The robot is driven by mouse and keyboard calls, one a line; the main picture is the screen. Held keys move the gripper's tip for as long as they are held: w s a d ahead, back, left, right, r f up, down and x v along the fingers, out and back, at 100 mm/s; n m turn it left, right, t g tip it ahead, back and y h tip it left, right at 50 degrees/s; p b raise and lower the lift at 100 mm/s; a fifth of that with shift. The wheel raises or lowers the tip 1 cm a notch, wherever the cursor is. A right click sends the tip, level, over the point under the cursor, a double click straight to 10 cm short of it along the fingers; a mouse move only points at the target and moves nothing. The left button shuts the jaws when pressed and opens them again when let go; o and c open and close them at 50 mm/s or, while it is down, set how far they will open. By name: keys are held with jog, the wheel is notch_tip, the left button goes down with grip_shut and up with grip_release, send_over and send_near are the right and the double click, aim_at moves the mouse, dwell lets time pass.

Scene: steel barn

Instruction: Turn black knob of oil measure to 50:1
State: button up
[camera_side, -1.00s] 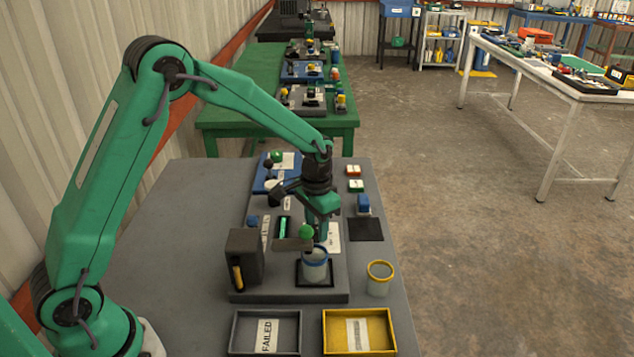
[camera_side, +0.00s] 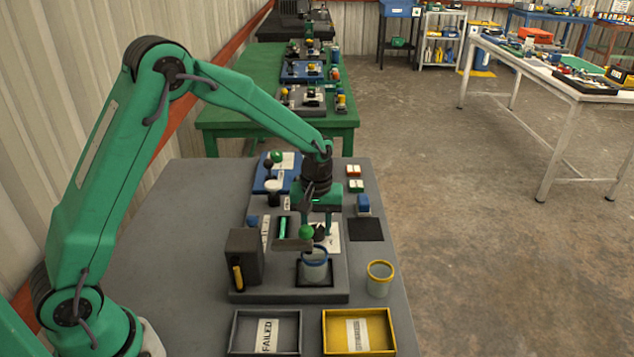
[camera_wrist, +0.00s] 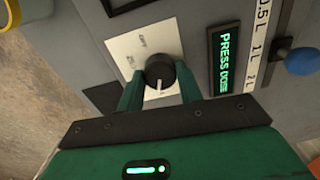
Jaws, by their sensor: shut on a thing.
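The black knob (camera_wrist: 159,73) with a white pointer line sits on a white scale plate (camera_wrist: 130,46) in the wrist view. Its pointer faces the bottom of that picture, toward my gripper's palm. The scale lettering is too small to read surely. My gripper (camera_wrist: 160,90) has its two green fingers on either side of the knob, shut on it. In the side view my gripper (camera_side: 318,228) points down over the grey oil measure (camera_side: 255,288), and the knob is partly hidden behind the green ball and spout.
A display (camera_wrist: 224,60) reads "PRESS DOSE" beside a 0.5 L, 1 L, 2 L scale and a blue ball lever (camera_wrist: 302,61). A blue-rimmed cup (camera_side: 315,268) stands under the spout. A yellow-rimmed cup (camera_side: 379,282), a FAILED tray (camera_side: 237,330) and a yellow tray (camera_side: 390,350) stand nearby.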

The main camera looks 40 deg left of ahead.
aim_at(317, 228)
jog(key=shift+r+n, duration=0.1)
jog(key=shift+n, duration=0.6)
jog(key=o, duration=1)
jog(key=shift+r, duration=3.85)
jog(key=shift+r, duration=0.1)
